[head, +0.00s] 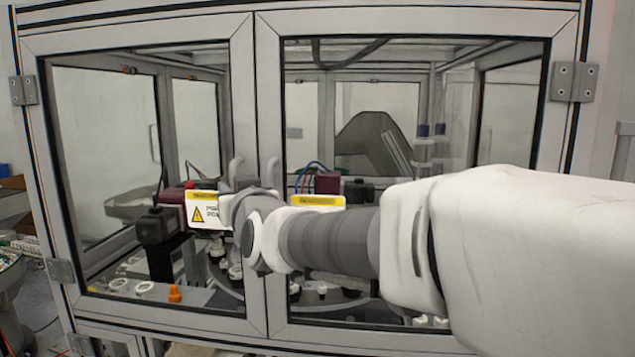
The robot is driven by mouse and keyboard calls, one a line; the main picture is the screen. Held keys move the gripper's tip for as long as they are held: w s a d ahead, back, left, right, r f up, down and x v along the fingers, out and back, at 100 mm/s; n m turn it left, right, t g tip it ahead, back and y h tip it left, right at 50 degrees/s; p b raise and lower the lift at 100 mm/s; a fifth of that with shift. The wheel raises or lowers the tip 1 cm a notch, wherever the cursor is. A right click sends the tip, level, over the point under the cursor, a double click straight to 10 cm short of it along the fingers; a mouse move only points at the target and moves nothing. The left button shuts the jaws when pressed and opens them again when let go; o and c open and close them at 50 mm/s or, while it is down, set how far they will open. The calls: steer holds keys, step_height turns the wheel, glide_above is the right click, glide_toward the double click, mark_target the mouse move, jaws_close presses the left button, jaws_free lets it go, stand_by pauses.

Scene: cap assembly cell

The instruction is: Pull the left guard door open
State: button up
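The left guard door (135,326) is a grey-framed glass door, hinged on its left side. It stands closed, its inner edge beside the right guard door (400,25). Its curved grey handle (237,164) rises on the inner stile, with the lower part hidden behind my wrist. My gripper (243,184) is in front of the inner stiles, close to this handle. My arm and wrist cover most of the gripper, so I cannot tell whether its fingers touch the handle or how far apart they are.
The right door's handle (273,171) is close beside my gripper. My arm spans the front of the right door. Yellow warning labels (203,209) sit near the handles. Machine parts and white caps (145,288) show behind the glass.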

steer(key=shift+w, duration=0.1)
steer(key=shift+c, duration=0.3)
jaws_close()
stand_by(1.2)
